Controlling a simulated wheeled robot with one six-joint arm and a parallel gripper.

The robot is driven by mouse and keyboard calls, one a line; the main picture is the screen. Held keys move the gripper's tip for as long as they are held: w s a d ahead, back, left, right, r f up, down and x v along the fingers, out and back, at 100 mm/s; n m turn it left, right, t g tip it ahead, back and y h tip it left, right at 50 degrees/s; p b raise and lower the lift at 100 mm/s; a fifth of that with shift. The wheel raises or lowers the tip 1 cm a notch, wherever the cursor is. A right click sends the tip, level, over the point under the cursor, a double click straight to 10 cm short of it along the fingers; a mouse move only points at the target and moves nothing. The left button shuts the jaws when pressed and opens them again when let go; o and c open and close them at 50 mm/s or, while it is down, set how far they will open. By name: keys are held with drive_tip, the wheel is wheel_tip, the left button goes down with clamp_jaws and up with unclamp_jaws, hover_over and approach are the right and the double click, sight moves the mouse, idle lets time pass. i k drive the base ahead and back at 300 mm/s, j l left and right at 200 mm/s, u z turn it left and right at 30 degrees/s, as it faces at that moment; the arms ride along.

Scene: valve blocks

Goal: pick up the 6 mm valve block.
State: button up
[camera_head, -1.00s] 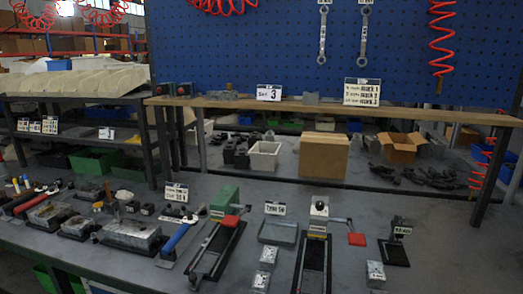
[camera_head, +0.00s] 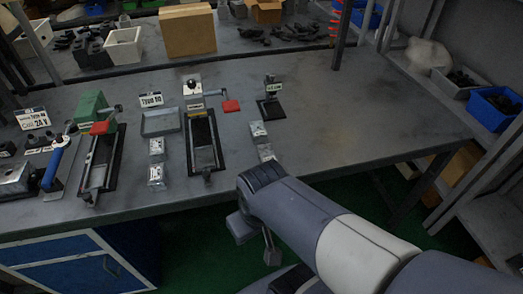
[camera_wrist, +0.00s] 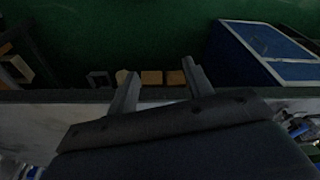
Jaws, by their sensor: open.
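Several small silver valve blocks stand on the grey workbench (camera_head: 330,110) in the head view. Two are left of the middle fixture, an upper block (camera_head: 157,146) and a lower block (camera_head: 156,174). Two more are to its right, an upper block (camera_head: 258,130) and a lower block (camera_head: 266,152) near the front edge, close above my arm in the picture. I cannot read which one is the 6 mm block. My gripper (camera_wrist: 160,85) is open and empty in the wrist view, its fingers apart over the bench edge and green floor. No valve block shows between them.
A small black stand (camera_head: 271,108) is to the right. The bench's right part is clear.

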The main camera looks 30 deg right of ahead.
sight(265, 152)
drive_tip(key=l+z, duration=0.1)
drive_tip(key=l, duration=0.45)
drive_tip(key=i+l+z, duration=0.1)
drive_tip(key=l, duration=0.5)
drive_tip(key=i+l+z, duration=0.1)
drive_tip(key=l, duration=0.45)
